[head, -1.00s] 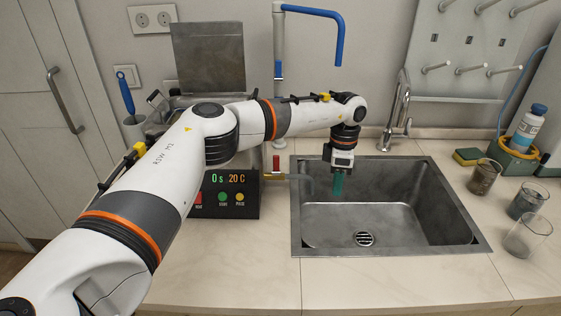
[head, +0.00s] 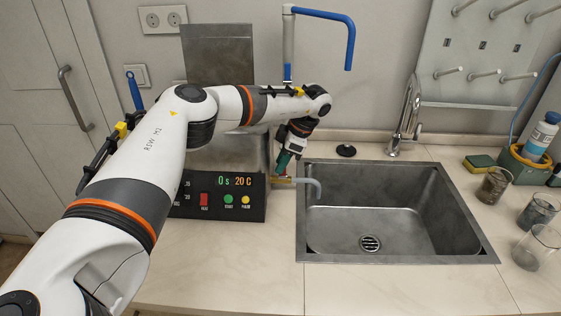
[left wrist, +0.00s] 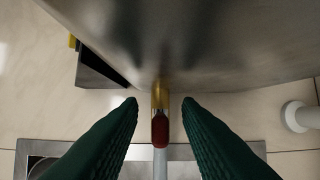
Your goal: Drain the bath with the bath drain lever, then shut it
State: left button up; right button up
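The bath (head: 222,198) is a metal box with a black front panel reading 0 s and 20 C, left of the sink. Its drain lever has a red grip (left wrist: 160,130) on a brass valve (left wrist: 161,94); in the head view my gripper hides the red grip. The brass valve (head: 282,180) leads to a grey spout (head: 314,184) over the sink's left rim. My left gripper (head: 286,162) is at the lever, pointing down. In the left wrist view its green fingers (left wrist: 160,100) are open on either side of the red grip, with gaps on both sides.
The sink (head: 372,205) lies to the right and looks empty, with a drain grate. A black round object (head: 345,150) and a tap (head: 403,130) stand behind it. Beakers (head: 494,185) and a sponge (head: 479,163) are at the right. The front counter is clear.

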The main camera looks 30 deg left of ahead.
pick_arm(q)
jog(key=shift+x, duration=0.8)
grip_shut()
